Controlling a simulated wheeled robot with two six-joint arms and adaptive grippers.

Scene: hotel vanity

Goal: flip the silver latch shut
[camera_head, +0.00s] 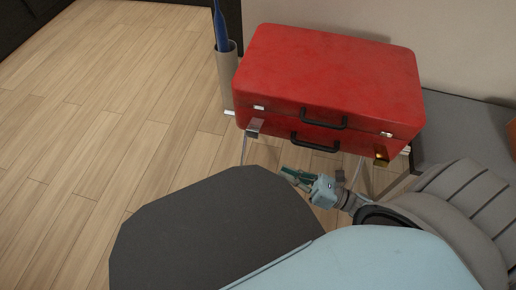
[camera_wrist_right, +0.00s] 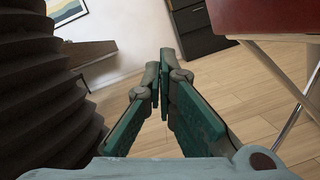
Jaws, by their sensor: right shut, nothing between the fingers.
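A red suitcase (camera_head: 325,75) lies with its lid down on a folding stand. The silver latch (camera_head: 254,128) is at the left of its front side and appears tilted outward, below and apart from a small bright catch (camera_head: 259,107). A gold latch (camera_head: 381,157) is at the right of the front, below another catch (camera_head: 386,134). My right gripper (camera_head: 287,177) is in front of the suitcase, lower than it and right of the silver latch, touching neither. In the right wrist view its fingers (camera_wrist_right: 160,78) are shut and empty. The latches are out of that view.
Two black handles, an upper one (camera_head: 323,119) and a lower one (camera_head: 314,144), are between the latches. A tall beige holder (camera_head: 227,80) with a blue item stands at the suitcase's left. A grey surface (camera_head: 460,130) is at the right. Open wooden floor (camera_head: 110,110) spreads left.

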